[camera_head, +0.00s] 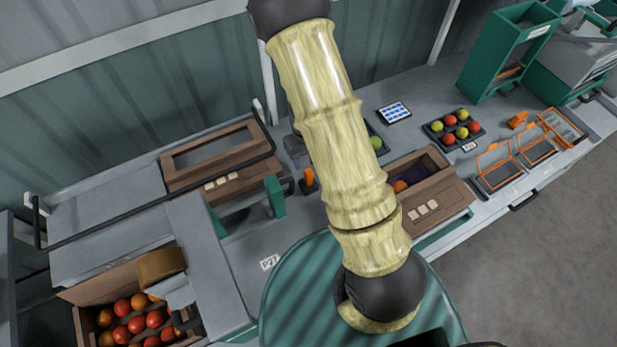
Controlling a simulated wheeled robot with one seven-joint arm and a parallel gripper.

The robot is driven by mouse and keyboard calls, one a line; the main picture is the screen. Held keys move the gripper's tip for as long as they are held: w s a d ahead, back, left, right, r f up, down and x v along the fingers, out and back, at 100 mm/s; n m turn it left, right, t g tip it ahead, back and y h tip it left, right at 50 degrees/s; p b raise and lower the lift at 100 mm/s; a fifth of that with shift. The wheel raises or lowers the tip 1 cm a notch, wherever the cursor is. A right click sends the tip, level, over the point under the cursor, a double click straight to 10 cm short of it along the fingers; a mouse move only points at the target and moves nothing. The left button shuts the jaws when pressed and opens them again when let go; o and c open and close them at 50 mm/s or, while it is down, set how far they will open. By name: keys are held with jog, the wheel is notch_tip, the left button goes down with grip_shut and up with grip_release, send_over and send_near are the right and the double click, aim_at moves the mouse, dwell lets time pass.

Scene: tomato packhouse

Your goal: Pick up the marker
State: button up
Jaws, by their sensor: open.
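I cannot make out a marker in the head view. A small upright orange item (310,179) stands on the bench just left of my arm, too small to identify. My pale arm crosses the middle of the picture and hides part of the bench behind it. My gripper is outside the picture.
An open carton (436,203) stands right of my arm. A tray of tomatoes (438,139), a tablet (394,113), orange frames (494,156) and a green stand (494,60) lie farther right. A tomato crate (98,291) is lower left. Bare bench shows near the P27 label (269,262).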

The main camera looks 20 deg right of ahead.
aim_at(309, 172)
notch_tip(309, 172, down, 2)
jog(key=shift+s+f, duration=0.15)
jog(key=shift+f, duration=0.05)
jog(key=shift+a+f, duration=0.15)
jog(key=shift+f, duration=0.1)
jog(key=shift+s, duration=0.1)
jog(key=shift+d+f+p, duration=0.3)
jog(key=shift+f+p, duration=0.1)
jog(key=shift+f, duration=0.2)
jog(key=f, duration=0.2)
jog(key=f+p, duration=0.1)
jog(key=shift+d, duration=0.25)
jog(key=shift+w+f, duration=0.2)
jog(key=shift+f, duration=0.3)
grip_shut()
